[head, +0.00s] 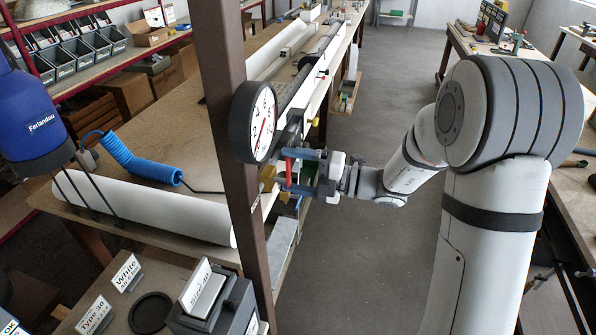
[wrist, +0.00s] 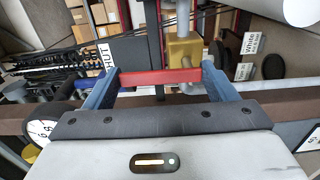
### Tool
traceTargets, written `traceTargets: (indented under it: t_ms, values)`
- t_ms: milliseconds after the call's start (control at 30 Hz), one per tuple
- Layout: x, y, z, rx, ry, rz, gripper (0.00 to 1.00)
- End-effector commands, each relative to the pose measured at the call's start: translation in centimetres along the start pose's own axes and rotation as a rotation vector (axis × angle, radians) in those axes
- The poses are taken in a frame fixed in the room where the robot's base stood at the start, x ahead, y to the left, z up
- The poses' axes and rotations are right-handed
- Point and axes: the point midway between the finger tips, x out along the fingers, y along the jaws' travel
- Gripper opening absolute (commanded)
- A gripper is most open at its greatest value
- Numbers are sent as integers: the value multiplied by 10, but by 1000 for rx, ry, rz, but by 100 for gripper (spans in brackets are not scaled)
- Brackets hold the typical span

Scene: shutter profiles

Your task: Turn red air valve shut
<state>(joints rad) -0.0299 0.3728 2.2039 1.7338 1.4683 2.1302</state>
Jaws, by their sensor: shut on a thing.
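The red air valve's handle (wrist: 155,78) lies crosswise between the two blue fingers of my gripper (wrist: 160,72) in the wrist view. Its ends reach close to both fingers, and my gripper is shut on it. The brass valve body (wrist: 184,50) sits at the handle's right end, by the right finger. A white label that seems to read SHUT (wrist: 105,56), upside down, is beside the left finger. In the head view the red handle (head: 288,173) shows just below the round gauge, with my gripper (head: 297,168) around it; the valve body is partly hidden there.
A round pressure gauge (head: 263,122) is on a brown upright post (head: 222,75) close to the handle. A blue coiled air hose (head: 140,160) and a white roll (head: 150,208) lie on the left bench. The floor aisle (head: 350,235) is clear.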

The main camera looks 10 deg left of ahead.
Motion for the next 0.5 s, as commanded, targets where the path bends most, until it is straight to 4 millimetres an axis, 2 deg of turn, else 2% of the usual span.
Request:
traceTargets:
  t_ms: [467,500]
  values:
    - [-2,1,2,14,-5,1,38]
    - [-2,1,2,14,-5,1,82]
